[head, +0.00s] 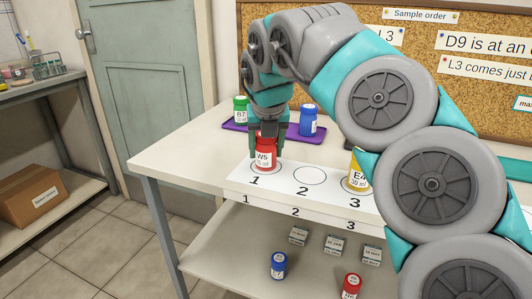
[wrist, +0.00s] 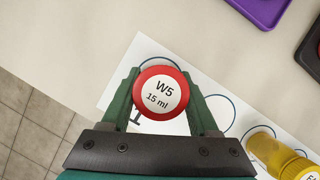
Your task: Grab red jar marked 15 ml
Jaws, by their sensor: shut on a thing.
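The red jar (head: 264,155) has a white label reading W5, 15 ml. It stands upright at circle 1 on the white numbered strip (head: 309,190) on the bench. Its round lid label, W5 15 ml, faces up in the wrist view (wrist: 162,93). My gripper (head: 266,150) comes down from above and is shut on the red jar, one green finger on each side. The gripper also shows in the wrist view (wrist: 162,100). The jar's base looks to be at the strip; I cannot tell if it is slightly lifted.
A yellow jar (head: 357,172) stands at circle 3; circle 2 (head: 310,175) is empty. The lower shelf holds another blue jar (head: 279,264) and a red jar (head: 351,286).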

